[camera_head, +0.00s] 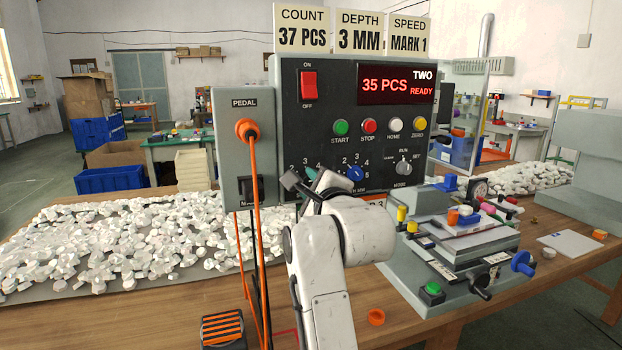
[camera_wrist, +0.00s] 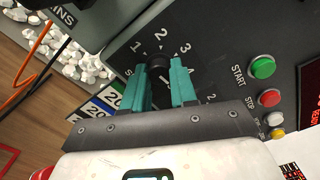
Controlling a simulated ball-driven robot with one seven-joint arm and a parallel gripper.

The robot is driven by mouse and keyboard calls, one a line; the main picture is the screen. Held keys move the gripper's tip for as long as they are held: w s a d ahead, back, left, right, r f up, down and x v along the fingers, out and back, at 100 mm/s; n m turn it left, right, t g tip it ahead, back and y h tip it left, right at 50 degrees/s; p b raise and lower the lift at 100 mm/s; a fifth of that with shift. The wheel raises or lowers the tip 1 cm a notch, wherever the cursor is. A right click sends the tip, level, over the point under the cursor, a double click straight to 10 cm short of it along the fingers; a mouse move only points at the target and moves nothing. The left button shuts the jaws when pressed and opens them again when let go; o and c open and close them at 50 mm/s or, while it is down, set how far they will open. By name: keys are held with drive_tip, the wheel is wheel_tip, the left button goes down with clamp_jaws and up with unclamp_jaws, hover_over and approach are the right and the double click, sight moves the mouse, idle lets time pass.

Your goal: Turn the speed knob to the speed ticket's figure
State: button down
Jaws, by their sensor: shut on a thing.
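The speed ticket (camera_head: 408,34) stands on top of the dark control panel (camera_head: 290,90) and reads MARK 1. In the wrist view my gripper (camera_wrist: 159,72) has its two teal fingers on either side of a black knob (camera_wrist: 159,60), shut on it. Figures 1 to 4 show around this knob, and part of its label is hidden by a finger. I cannot clearly tell which figure its pointer faces. In the head view my arm covers most of this knob at the panel's lower left.
A blue knob (camera_head: 355,173) sits just right of my gripper, with a mode knob (camera_head: 403,168) beyond. Start (camera_head: 341,127) and stop (camera_head: 368,126) buttons lie above. The pedal box (camera_head: 229,130) with an orange cable stands close on the left. The display reads 35 PCS READY.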

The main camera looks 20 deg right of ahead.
drive_tip(key=n+p, duration=0.2)
drive_tip(key=n, duration=0.3)
drive_tip(key=shift+n, duration=0.3)
drive_tip(key=n+p, duration=0.2)
drive_tip(key=n, duration=0.2)
drive_tip(key=shift+n, duration=0.3)
drive_tip(key=n+p, duration=0.2)
drive_tip(key=n, duration=0.2)
drive_tip(key=n+p, duration=0.1)
drive_tip(key=n, duration=0.4)
drive_tip(key=shift+p, duration=0.35)
drive_tip(key=n+p, duration=0.1)
drive_tip(key=n, duration=0.3)
drive_tip(key=shift+n+p, duration=0.3)
drive_tip(key=n+p, duration=0.1)
drive_tip(key=n, duration=0.3)
drive_tip(key=shift+f+p, duration=0.1)
drive_tip(key=shift+p, duration=0.25)
drive_tip(key=n+p, duration=0.2)
drive_tip(key=n, duration=0.3)
drive_tip(key=shift+n+p, duration=0.8)
drive_tip(key=shift+n, duration=1.1)
drive_tip(key=shift+f, duration=0.1)
